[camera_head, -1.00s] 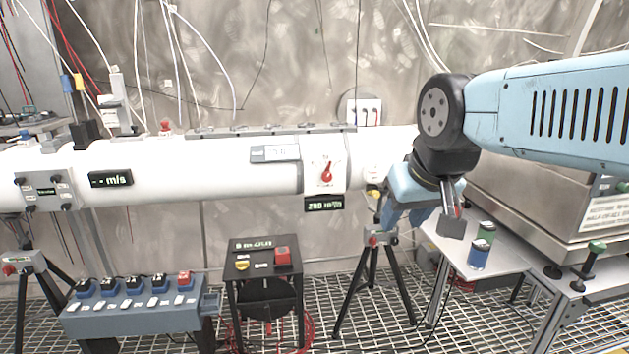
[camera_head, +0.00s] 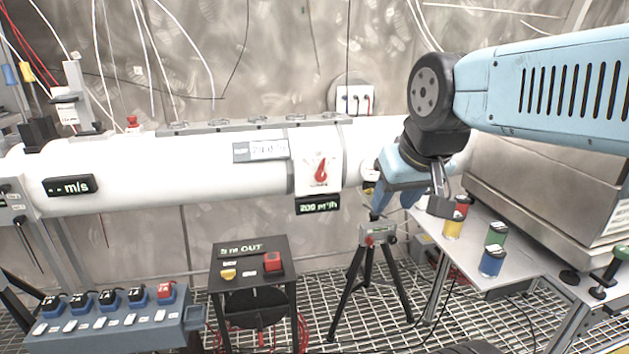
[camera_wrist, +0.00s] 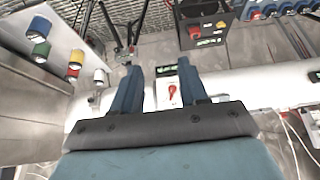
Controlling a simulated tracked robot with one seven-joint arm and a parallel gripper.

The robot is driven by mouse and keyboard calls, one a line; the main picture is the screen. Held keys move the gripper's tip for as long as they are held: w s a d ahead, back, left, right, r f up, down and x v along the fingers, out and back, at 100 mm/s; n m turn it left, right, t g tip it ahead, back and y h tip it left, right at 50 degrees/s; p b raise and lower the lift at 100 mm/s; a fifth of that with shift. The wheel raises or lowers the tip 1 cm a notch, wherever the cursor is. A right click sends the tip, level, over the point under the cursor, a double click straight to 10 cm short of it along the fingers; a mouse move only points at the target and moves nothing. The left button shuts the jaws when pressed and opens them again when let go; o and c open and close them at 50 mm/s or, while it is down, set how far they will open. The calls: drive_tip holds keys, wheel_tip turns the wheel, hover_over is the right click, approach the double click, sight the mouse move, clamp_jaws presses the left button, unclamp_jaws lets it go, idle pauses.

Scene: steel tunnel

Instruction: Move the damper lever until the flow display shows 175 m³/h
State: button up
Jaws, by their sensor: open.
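The red damper lever (camera_head: 321,172) sits on a white dial plate (camera_head: 313,155) on the white pipe. It also shows in the wrist view (camera_wrist: 172,91), between my two fingers in the picture. The green flow display (camera_head: 318,206) hangs just below the plate; its digits are small and seem to read about 200 m³/h. My gripper (camera_head: 425,200) is to the right of the lever and apart from it. In the wrist view my gripper (camera_wrist: 165,75) has its blue fingers spread, with nothing between them but the distant pipe and dial.
A tripod (camera_head: 376,240) stands below the pipe. A table (camera_head: 520,260) at the right carries several coloured cans, including a blue one (camera_head: 491,261). A black box with buttons (camera_head: 250,262) and a grey switch panel (camera_head: 110,318) stand at lower left.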

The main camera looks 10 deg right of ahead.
drive_tip(key=shift+o, duration=0.8)
drive_tip(key=shift+w, duration=0.1)
drive_tip(key=o, duration=0.3)
drive_tip(key=w+f+t, duration=0.1)
drive_tip(key=w, duration=0.3)
drive_tip(key=w+f+t, duration=0.1)
drive_tip(key=w, duration=0.4)
drive_tip(key=w+f, duration=0.1)
drive_tip(key=w, duration=0.4)
drive_tip(key=shift+w+f+t, duration=0.1)
drive_tip(key=shift+t, duration=0.3)
drive_tip(key=shift+o, duration=0.2)
drive_tip(key=t, duration=0.6)
approach(321, 179)
drive_tip(key=r+v, duration=0.1)
drive_tip(key=v, duration=0.7)
wheel_tip(321, 179, down, 6)
drive_tip(key=w+t, duration=0.3)
drive_tip(key=t, duration=0.1)
drive_tip(key=shift+m, duration=0.4)
drive_tip(key=w, duration=1.3)
drive_tip(key=shift+w+f, duration=0.2)
drive_tip(key=shift+f, duration=0.05)
drive_tip(key=shift+c, duration=0.2)
